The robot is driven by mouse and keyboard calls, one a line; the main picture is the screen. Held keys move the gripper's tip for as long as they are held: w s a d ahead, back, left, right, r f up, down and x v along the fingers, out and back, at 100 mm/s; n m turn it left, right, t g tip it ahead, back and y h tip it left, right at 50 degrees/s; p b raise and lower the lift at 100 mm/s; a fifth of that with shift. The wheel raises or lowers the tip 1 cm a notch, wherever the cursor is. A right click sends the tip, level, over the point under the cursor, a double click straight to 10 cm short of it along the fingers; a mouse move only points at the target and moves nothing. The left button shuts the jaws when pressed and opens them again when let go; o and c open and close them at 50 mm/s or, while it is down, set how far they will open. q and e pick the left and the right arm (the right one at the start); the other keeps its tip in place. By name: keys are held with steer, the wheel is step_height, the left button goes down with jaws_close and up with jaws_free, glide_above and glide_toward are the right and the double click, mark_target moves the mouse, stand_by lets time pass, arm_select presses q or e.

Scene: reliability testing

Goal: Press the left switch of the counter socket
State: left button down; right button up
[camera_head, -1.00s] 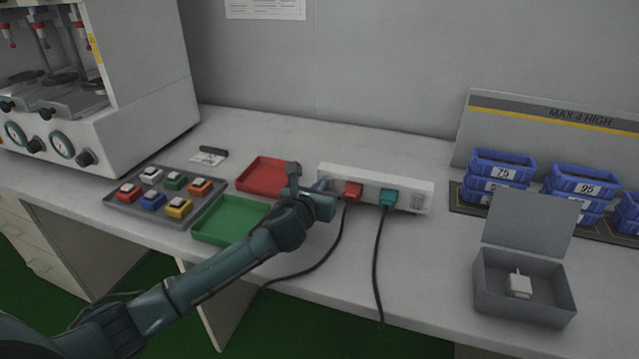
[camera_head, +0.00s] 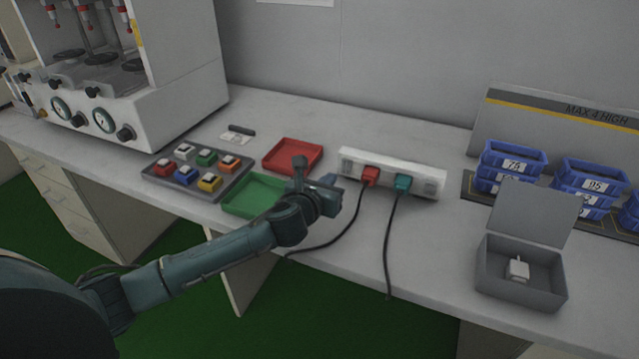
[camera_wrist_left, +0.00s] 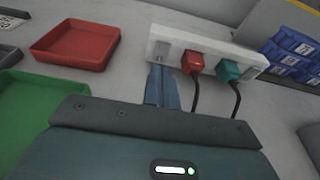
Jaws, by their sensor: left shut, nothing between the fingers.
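The counter socket (camera_head: 420,181) is a long white strip on the counter against the back area, with a red plug (camera_head: 370,176) and a teal plug (camera_head: 402,183) in it. My left gripper (camera_head: 333,181) is in front of its left end. In the left wrist view the shut, empty fingers (camera_wrist_left: 161,84) point at the left end of the socket strip (camera_wrist_left: 208,42), just below a grey switch (camera_wrist_left: 161,50). Whether the fingertips touch the strip cannot be told. My right gripper does not show.
A red tray (camera_head: 293,157) and a green tray (camera_head: 254,196) lie left of the socket. A panel of coloured buttons (camera_head: 197,172) is farther left. Black cables hang over the counter's front edge. A grey open box (camera_head: 520,269) and blue bins (camera_head: 514,160) stand right.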

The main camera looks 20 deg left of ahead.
arm_select(q)
steer(key=shift+r+p+v, duration=0.1)
steer(key=shift+r+v, duration=0.1)
steer(key=shift+v, duration=0.7)
steer(key=shift+r+p+v, duration=0.1)
steer(key=shift+r+v, duration=0.05)
steer(key=shift+v, duration=0.75)
steer(key=shift+r+p+v, duration=0.1)
steer(key=shift+r+v, duration=0.1)
steer(key=shift+v, duration=0.7)
steer(key=shift+w, duration=0.1)
